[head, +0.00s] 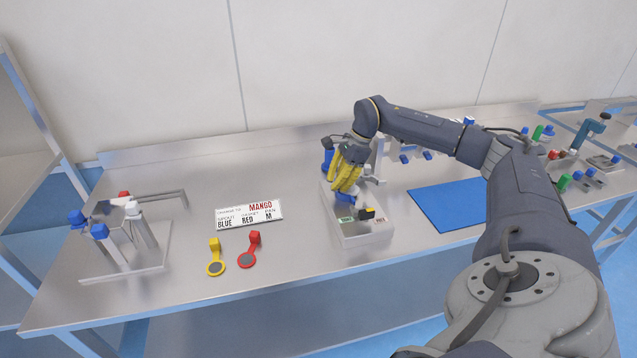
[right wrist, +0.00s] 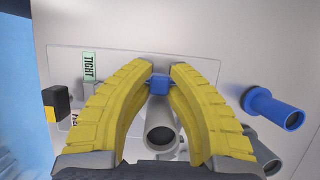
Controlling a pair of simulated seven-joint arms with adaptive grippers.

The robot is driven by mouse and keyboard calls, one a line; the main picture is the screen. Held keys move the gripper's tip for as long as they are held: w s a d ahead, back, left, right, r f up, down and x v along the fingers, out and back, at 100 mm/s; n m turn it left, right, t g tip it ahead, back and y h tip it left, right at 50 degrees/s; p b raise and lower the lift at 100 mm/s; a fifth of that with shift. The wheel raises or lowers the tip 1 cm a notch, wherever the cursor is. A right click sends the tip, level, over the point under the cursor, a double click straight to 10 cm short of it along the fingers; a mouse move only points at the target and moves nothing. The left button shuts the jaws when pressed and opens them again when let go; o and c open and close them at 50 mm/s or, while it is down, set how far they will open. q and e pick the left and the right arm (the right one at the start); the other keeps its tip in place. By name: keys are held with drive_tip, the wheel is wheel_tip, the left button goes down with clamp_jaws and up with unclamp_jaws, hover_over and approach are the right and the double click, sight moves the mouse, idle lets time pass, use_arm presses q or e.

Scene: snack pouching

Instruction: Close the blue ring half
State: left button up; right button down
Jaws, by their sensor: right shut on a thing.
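My right gripper (head: 345,186) has yellow fingers and points down over the grey fixture (head: 364,234). In the right wrist view the fingertips (right wrist: 160,76) are shut on a small blue piece (right wrist: 160,87), which looks like part of the blue ring half. A blue part (head: 343,198) also shows under the fingers in the head view. A grey tube (right wrist: 160,130) lies between the fingers, below the blue piece in the picture. The fingers hide much of the ring, so I cannot tell how its halves meet. My left gripper is out of view.
A blue mat (head: 447,206) lies right.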

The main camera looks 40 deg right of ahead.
drive_tip(key=shift+s+f, duration=0.1)
idle(0.3)
drive_tip(key=c, duration=1.3)
unclamp_jaws()
drive_tip(key=v, duration=1.2)
